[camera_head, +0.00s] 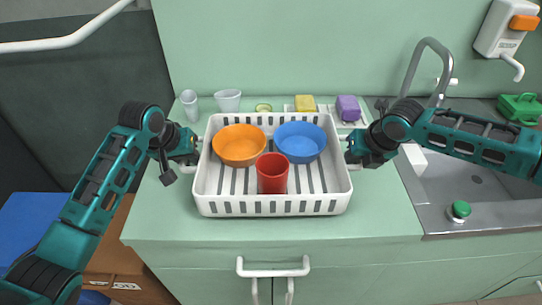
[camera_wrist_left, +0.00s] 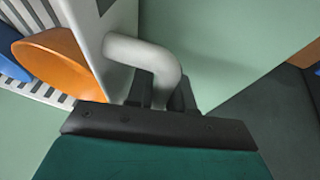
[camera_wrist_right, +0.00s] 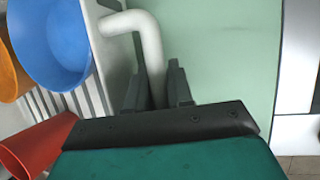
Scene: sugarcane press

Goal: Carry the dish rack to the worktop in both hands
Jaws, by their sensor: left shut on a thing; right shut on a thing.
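The white dish rack (camera_head: 270,208) is over the green worktop (camera_head: 380,215), level, between my two grippers. I cannot tell whether it rests on the top or hangs just above it. It holds an orange bowl (camera_head: 239,145), a blue bowl (camera_head: 300,141) and an upright red cup (camera_head: 272,173). My left gripper (camera_head: 194,151) is shut on the rack's left handle, a white bent bar (camera_wrist_left: 150,62) in the left wrist view. My right gripper (camera_head: 348,147) is shut on the right handle, a similar bar (camera_wrist_right: 148,45) in the right wrist view.
Behind the rack stand two pale cups (camera_head: 228,100), a small green-rimmed item (camera_head: 263,107), a yellow sponge (camera_head: 305,103) and a purple sponge (camera_head: 348,108). A sink (camera_head: 475,185) with a tall tap (camera_head: 430,65) lies to the right. The worktop in front is clear.

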